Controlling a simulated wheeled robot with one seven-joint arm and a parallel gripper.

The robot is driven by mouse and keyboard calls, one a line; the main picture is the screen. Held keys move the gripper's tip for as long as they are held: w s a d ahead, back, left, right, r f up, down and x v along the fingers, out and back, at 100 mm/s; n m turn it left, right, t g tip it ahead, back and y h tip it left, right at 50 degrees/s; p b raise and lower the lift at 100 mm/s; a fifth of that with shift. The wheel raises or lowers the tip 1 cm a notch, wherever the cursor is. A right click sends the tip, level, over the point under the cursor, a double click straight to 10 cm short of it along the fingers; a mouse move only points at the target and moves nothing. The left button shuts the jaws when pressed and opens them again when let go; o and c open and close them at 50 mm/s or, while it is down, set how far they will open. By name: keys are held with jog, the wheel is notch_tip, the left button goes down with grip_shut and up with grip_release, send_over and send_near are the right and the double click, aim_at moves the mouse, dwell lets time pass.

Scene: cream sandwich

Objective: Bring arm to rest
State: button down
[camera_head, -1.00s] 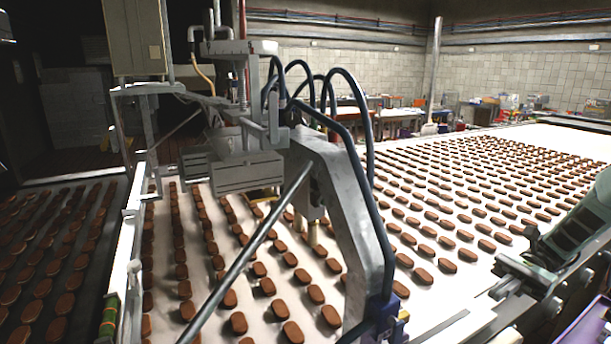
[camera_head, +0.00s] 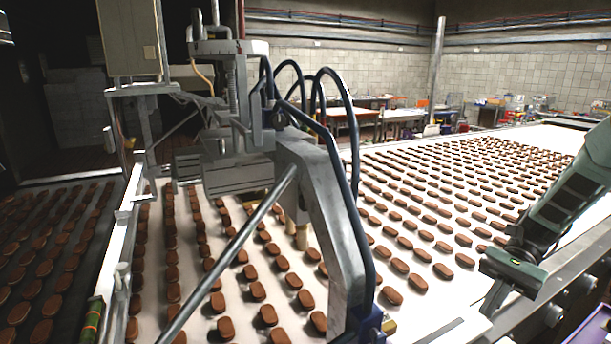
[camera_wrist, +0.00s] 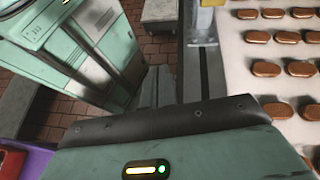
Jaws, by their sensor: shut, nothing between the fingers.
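My gripper (camera_head: 494,298) is at the right of the head view, low over the near right edge of the white conveyor (camera_head: 440,311). Its green arm link rises to the upper right. In the wrist view its two dark fingers (camera_wrist: 157,87) are close together, shut and empty. They point over brick floor and a grey rail, beside the conveyor. Rows of brown oblong biscuits (camera_head: 443,271) lie on the conveyor, and several show at the right of the wrist view (camera_wrist: 267,68). The gripper touches none that I can see.
A grey machine frame (camera_head: 325,195) with dark hoses and a diagonal bar spans the conveyor. A metal rail (camera_head: 560,300) runs along the conveyor's right side. A purple surface (camera_wrist: 35,160) with a red object (camera_wrist: 10,160) is at the wrist view's lower left. Worktables (camera_head: 402,115) stand far back.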

jog(key=s+a+r+n+t+h, duration=0.2)
jog(key=s+a+n+h, duration=0.1)
jog(key=s+a+n, duration=0.3)
jog(key=s+a+r+n+t+h, duration=0.2)
jog(key=s+a+n, duration=0.4)
jog(key=a, duration=0.4)
jog(key=s+a+r+n+t+h+b, duration=0.1)
jog(key=s+a+r+n+t+h, duration=0.1)
jog(key=s+a+n+h, duration=0.3)
jog(key=s+a+n, duration=0.1)
jog(key=a+n, duration=0.1)
jog(key=a, duration=0.1)
jog(key=shift+s+a+r, duration=0.2)
jog(key=shift+s+a, duration=0.2)
